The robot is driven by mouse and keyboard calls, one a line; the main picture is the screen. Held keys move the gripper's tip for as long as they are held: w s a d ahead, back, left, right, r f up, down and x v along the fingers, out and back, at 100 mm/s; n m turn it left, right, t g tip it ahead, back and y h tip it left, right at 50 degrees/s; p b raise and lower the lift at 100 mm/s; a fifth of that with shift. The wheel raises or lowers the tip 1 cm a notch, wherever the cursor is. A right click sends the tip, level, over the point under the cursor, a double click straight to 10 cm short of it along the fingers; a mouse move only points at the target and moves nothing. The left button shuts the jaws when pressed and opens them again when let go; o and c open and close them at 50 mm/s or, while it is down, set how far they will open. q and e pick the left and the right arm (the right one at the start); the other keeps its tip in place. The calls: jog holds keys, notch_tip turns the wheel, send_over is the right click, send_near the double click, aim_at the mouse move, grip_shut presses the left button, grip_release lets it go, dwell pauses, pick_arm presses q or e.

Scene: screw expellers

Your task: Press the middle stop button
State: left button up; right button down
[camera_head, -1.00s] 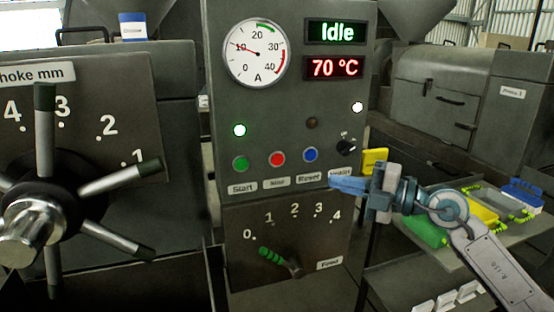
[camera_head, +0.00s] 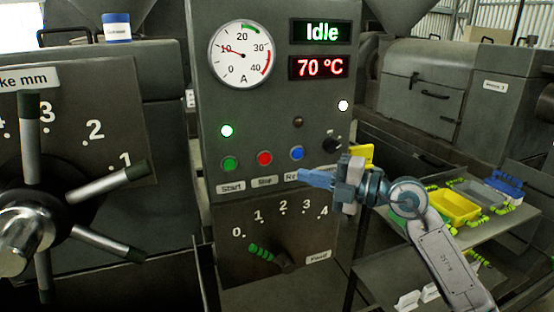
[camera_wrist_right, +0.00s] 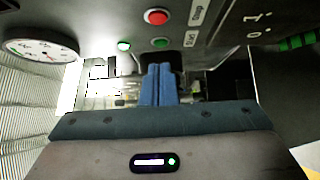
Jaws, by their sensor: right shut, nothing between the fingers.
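The red stop button (camera_head: 264,158) sits on the grey control panel (camera_head: 212,110), between the green start button (camera_head: 230,163) and the blue reset button (camera_head: 296,153). Its "Stop" label (camera_head: 265,181) is below it. The red button also shows in the right wrist view (camera_wrist_right: 156,17), with the green button (camera_wrist_right: 160,43) beside it. My right gripper (camera_head: 302,175) has blue fingers, shut and empty. In the head view its tips overlap the Reset label, right of and below the red button. In the right wrist view the closed fingers (camera_wrist_right: 159,84) point toward the panel, apart from the red button. My left gripper is not in view.
A feed lever with a green grip (camera_head: 262,252) is below the buttons. A spoked choke handwheel (camera_head: 40,225) stands at the left. A dark knob (camera_head: 332,145) is right of the blue button. A table with a yellow tray (camera_head: 453,207) is at the right.

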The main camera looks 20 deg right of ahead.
aim_at(260, 160)
jog(key=w+a+p, duration=0.1)
jog(key=w, duration=0.1)
jog(key=w+a+p, duration=0.1)
jog(key=w+a, duration=0.1)
jog(key=w, duration=0.1)
jog(key=w+a+p, duration=0.1)
jog(key=w+p, duration=0.1)
jog(key=w, duration=0.1)
jog(key=shift+w+a, duration=0.1)
jog(key=shift+a, duration=0.25)
